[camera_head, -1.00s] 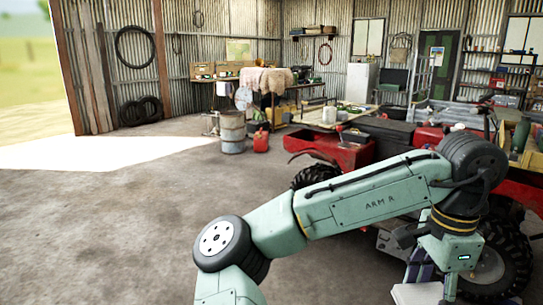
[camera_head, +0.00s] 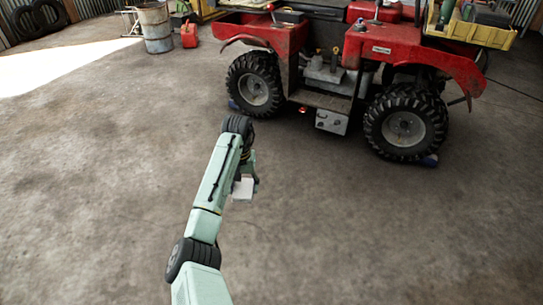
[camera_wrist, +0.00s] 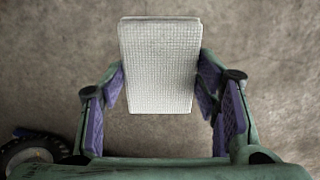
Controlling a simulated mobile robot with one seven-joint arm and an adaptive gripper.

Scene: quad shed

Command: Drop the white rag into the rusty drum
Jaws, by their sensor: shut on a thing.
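The white rag (camera_wrist: 160,65) is a folded, waffle-textured block between the two purple-padded fingers of my gripper (camera_wrist: 160,90) in the wrist view. My gripper is shut on it, with concrete floor below. In the head view the rag (camera_head: 243,189) shows as a small pale block at the end of my arm, over open floor in front of the quad. The rusty drum (camera_head: 156,30) stands upright at the upper left of the head view, well away from my gripper. Its inside cannot be made out.
A red fuel can (camera_head: 189,36) stands just right of the drum. The red quad (camera_head: 345,75) fills the upper right, its wheels on the floor. Black tyres (camera_head: 38,17) lie at the far left. The floor between my arm and the drum is clear.

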